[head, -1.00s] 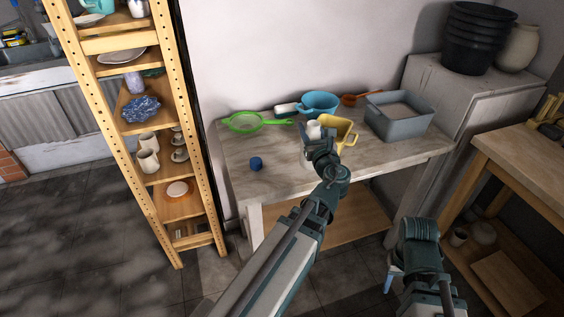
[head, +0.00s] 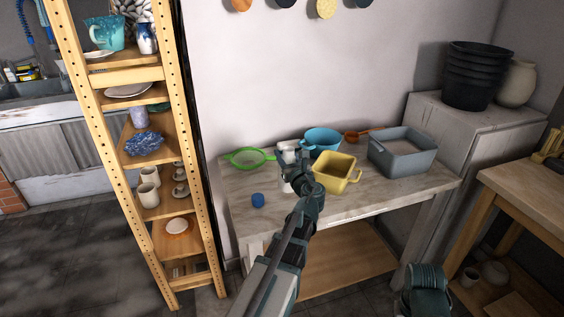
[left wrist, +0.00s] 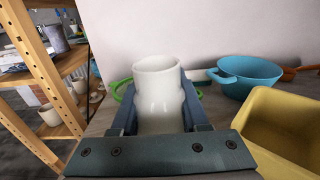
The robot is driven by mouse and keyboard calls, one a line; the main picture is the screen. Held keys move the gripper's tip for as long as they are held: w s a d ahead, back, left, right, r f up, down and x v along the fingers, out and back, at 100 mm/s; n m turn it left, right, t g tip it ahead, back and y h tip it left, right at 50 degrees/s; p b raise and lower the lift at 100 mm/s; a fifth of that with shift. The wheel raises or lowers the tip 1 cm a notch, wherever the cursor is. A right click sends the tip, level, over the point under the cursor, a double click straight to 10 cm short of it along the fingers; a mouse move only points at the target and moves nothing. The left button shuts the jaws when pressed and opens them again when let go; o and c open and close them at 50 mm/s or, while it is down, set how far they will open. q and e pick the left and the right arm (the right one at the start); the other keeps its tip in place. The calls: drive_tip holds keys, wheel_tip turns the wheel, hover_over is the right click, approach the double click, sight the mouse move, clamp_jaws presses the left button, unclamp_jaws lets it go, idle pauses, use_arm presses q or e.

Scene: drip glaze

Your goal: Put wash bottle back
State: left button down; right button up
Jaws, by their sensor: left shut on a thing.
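My left gripper (head: 298,168) is shut on a white, smooth bottle-like vessel, which I take for the wash bottle (left wrist: 158,95). In the left wrist view the vessel is upright between the two fingers, with a round, open-looking top. In the head view my gripper hides most of it, and a pale lower part (head: 286,186) shows at the left of the fingers. It is over the left half of the table; I cannot tell whether its base touches. Part of my right arm shows at the bottom right, without its fingers.
On the table (head: 375,190) a yellow basin (head: 336,178) stands close right of my gripper. Behind are a blue bowl (head: 322,138) and a green sieve (head: 248,157). A grey tub (head: 402,158) is at right, a blue cap-like thing (head: 258,200) at front left. A wooden shelf (head: 135,75) stands left.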

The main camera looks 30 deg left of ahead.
use_arm(q)
drive_tip(key=x, duration=0.4)
drive_tip(key=shift+f, duration=0.15)
drive_tip(key=shift+f, duration=0.15)
wheel_tip(320, 180, down, 3)
drive_tip(key=b, duration=0.3)
drive_tip(key=shift+d+f+b, duration=0.1)
drive_tip(key=shift+f+b, duration=0.05)
drive_tip(key=shift+b, duration=0.2)
drive_tip(key=shift+f, duration=0.2)
drive_tip(key=shift+c, duration=2)
unclamp_jaws()
drive_tip(key=shift+r, duration=0.1)
